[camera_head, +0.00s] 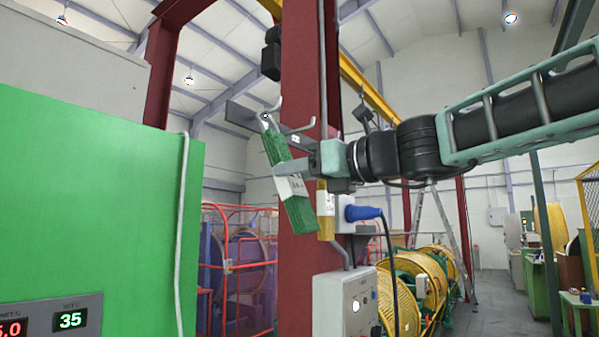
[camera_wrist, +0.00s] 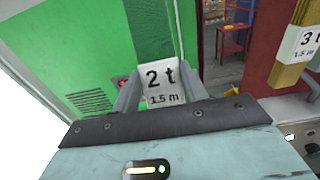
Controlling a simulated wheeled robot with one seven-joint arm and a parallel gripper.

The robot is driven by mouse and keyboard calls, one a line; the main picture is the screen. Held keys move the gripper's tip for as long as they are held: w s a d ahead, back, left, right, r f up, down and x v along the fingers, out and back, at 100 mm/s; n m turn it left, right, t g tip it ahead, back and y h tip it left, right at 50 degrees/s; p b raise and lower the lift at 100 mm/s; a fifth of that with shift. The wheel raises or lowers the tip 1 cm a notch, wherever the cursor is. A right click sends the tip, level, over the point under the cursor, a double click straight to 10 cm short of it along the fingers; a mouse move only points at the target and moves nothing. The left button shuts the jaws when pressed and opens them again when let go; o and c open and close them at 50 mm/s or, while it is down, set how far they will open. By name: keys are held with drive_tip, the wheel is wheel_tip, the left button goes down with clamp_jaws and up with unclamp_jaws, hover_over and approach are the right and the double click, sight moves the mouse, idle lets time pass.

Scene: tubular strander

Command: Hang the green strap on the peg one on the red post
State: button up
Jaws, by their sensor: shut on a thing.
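The green strap (camera_head: 299,211) hangs long and slightly tilted in front of the red post (camera_head: 303,80). Its white label reads "2 t 1.5 m" and also shows in the wrist view (camera_wrist: 160,80). My gripper (camera_head: 288,168) comes from the right and is shut on the strap at the label; its fingers flank the label in the wrist view (camera_wrist: 160,92). The strap's top end is close to the left hooked peg (camera_head: 279,104) on the post. I cannot tell whether its loop is around that peg. Another hooked peg (camera_head: 311,124) is to the right.
A yellow strap (camera_head: 325,212) hangs on the post right beside the green one; its label shows in the wrist view (camera_wrist: 304,45). A grey box (camera_head: 343,303) and a blue plug (camera_head: 362,212) are below right. A green cabinet (camera_head: 80,200) fills the left.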

drive_tip(key=o, duration=1.3)
drive_tip(key=shift+d, duration=0.1)
drive_tip(key=b+v, duration=1.1)
drive_tip(key=v, duration=0.6)
drive_tip(key=shift+s, duration=0.15)
drive_tip(key=shift+d+f, duration=0.1)
